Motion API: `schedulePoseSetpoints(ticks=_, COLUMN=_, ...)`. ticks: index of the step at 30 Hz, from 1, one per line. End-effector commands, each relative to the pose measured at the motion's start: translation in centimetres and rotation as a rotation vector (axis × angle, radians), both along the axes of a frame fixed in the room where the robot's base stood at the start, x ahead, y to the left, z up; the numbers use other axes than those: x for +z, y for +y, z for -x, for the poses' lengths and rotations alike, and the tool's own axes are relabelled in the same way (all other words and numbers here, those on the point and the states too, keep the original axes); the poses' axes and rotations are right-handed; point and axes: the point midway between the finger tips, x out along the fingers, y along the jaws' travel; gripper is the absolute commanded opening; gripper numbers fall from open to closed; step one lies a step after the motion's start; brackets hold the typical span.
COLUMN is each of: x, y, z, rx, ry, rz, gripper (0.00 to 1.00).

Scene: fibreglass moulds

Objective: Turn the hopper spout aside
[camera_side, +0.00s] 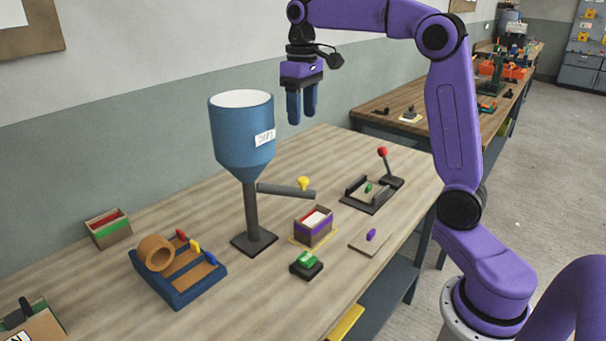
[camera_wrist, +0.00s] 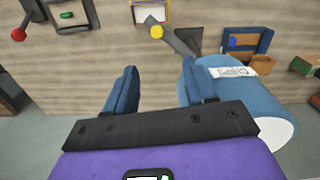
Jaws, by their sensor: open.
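The blue hopper (camera_side: 241,135) stands on a dark post with a square foot on the bench. Its grey spout (camera_side: 278,190) reaches out to the right from the post, with a yellow knob (camera_side: 303,183) on top near the free end. The wrist view also shows the hopper (camera_wrist: 262,105), the spout (camera_wrist: 183,45) and the knob (camera_wrist: 156,31). My gripper (camera_side: 301,115) is open and empty, pointing down, high above the spout and to the right of the hopper's bowl. In the wrist view my gripper (camera_wrist: 160,70) has clear space between its fingers.
A box with a purple band (camera_side: 313,228) stands just in front of the spout's end. A red-knobbed lever (camera_side: 383,152) stands to the right. A green-buttoned block (camera_side: 306,264) sits in front. A blue tray (camera_side: 176,287) with an orange roll lies at left.

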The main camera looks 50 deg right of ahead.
Motion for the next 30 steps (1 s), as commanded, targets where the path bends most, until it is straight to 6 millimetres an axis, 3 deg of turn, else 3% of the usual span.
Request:
schedulePoseSetpoints(ticks=8, x=-1.2, y=-0.8, z=-0.4, rx=-0.022, ry=0.004, rz=0.000, gripper=0.55)
schedulePoseSetpoints(ticks=30, x=-14.5, y=-0.7, z=-0.3, rx=-0.022, ry=0.003, rz=0.000, gripper=0.55)
